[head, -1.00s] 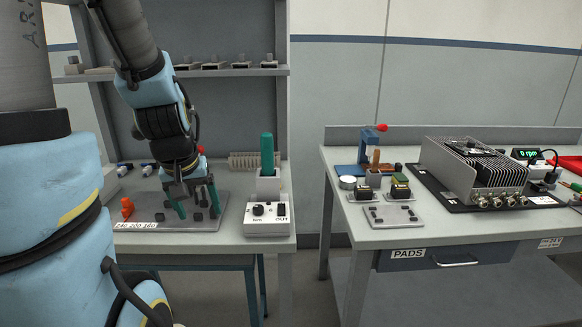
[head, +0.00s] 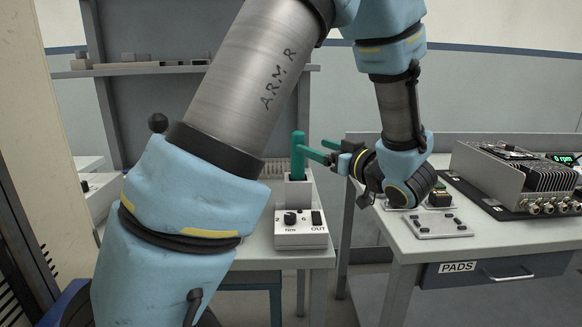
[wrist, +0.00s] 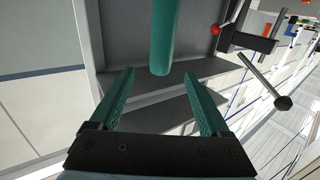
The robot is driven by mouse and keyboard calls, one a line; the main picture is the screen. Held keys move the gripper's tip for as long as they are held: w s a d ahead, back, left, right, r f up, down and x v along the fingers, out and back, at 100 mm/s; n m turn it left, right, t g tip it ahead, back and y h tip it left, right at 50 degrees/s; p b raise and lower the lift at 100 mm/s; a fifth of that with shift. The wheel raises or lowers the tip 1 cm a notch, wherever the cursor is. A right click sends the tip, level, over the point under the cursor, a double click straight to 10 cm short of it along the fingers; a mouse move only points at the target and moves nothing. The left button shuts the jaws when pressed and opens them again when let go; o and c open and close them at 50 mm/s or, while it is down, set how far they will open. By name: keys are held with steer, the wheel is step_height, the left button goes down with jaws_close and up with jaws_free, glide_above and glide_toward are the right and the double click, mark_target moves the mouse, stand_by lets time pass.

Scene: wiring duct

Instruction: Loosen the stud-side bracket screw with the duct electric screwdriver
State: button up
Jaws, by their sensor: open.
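The electric screwdriver is a green upright cylinder (head: 298,150) standing in a pale holder (head: 298,190) behind the torque control box (head: 300,228) on the left bench. In the wrist view the driver (wrist: 161,38) hangs into the picture from the top, in line with the gap between the fingers. My gripper (head: 315,150) is open, its green fingers pointing sideways at the driver from the right. In the wrist view the gripper (wrist: 159,74) is empty, with the driver's end near the fingertips. I cannot make out the bracket screw; my arm covers that part of the left bench.
The right bench holds a finned metal unit (head: 510,172) on a dark mat and a small grey plate (head: 441,226), with a drawer (head: 490,270) marked PADS below. A shelf (head: 130,68) stands at the back left. A gap separates the benches.

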mark_target(302, 141)
steer(key=p+x, duration=0.1)
steer(key=x, duration=0.4)
steer(key=shift+w+a+r, duration=0.1)
steer(key=shift+a+r, duration=0.05)
steer(key=shift+a, duration=0.1)
steer(key=p+x, duration=0.2)
steer(key=x, duration=0.3)
steer(key=shift+w+r, duration=0.1)
steer(key=shift+w, duration=0.1)
steer(key=shift+c, duration=0.2)
jaws_close()
stand_by(0.7)
